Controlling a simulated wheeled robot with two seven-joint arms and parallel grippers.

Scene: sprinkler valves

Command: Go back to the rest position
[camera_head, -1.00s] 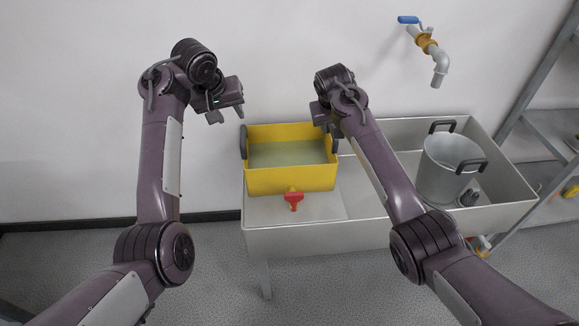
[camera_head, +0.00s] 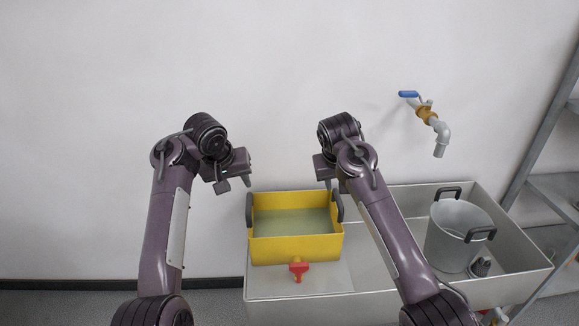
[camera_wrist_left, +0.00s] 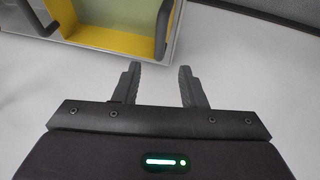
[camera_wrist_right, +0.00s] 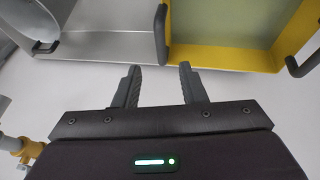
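My left gripper (camera_head: 236,182) is held in the air to the left of the yellow container and above its level. In the left wrist view its two fingers (camera_wrist_left: 158,85) stand apart with nothing between them. My right gripper (camera_wrist_right: 160,85) is also open and empty in the right wrist view. In the head view its arm hangs over the right end of the container, and its fingertips are hard to make out.
A yellow container (camera_head: 296,248) with liquid, dark handles and a red tap (camera_head: 299,269) stands on the sink unit (camera_head: 300,310). A grey pot (camera_head: 452,250) stands in the basin. A wall faucet with blue lever (camera_head: 409,94) and a shelf rack (camera_head: 552,188) are on the right.

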